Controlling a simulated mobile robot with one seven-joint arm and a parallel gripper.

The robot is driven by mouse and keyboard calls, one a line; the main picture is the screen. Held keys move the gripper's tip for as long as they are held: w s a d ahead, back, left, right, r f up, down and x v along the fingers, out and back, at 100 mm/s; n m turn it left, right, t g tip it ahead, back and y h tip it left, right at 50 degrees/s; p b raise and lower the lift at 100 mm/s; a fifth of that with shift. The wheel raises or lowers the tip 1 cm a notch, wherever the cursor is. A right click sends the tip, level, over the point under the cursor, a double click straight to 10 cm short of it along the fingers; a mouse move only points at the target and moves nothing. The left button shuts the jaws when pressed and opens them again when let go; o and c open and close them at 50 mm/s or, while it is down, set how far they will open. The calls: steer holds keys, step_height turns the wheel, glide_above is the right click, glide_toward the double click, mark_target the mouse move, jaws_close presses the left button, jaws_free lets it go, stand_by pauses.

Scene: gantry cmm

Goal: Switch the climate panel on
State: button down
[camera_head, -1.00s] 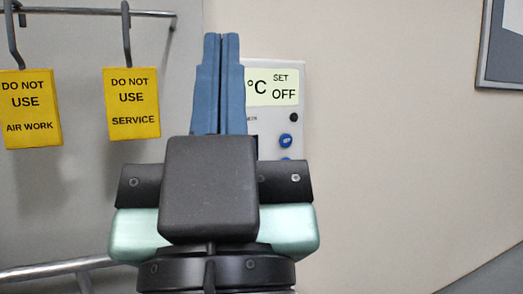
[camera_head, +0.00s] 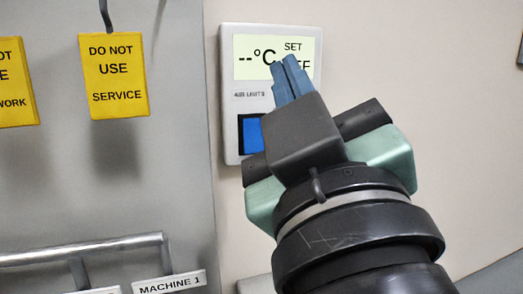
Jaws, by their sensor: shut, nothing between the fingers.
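The climate panel (camera_head: 229,100) is a white wall unit right of the grey cabinet edge. Its pale display (camera_head: 255,48) reads "--°C" and "SET", with a word below partly covered by my fingers. A blue rocker-like square in a dark frame (camera_head: 251,134) sits at its lower left, partly hidden by my gripper. My gripper (camera_head: 288,62) has blue fingers, shut and empty, with tips overlapping the display's lower right in the picture. Whether they touch the panel I cannot tell. The panel's right-hand buttons are hidden behind my gripper.
Yellow "DO NOT USE SERVICE" tag (camera_head: 115,75) hangs on a hook at left, with another yellow tag (camera_head: 14,85) at the edge. A metal rail (camera_head: 90,250) and a "MACHINE 1" label (camera_head: 170,284) are lower left.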

step_height(320, 180, down, 8)
steer(key=s+d+n+g+y, duration=0.2)
steer(key=n+g, duration=0.5)
steer(key=n, duration=0.6)
steer(key=shift+s+f+n, duration=0.2)
steer(key=shift+s+n, duration=0.1)
steer(key=shift+n, duration=0.1)
steer(key=shift+w+r+p, duration=0.15)
steer(key=shift+p, duration=0.35)
steer(key=p, duration=0.9)
glide_toward(254, 149)
steer(key=x, duration=0.6)
steer(key=shift+w+r, duration=0.1)
steer(key=shift+w, duration=0.35)
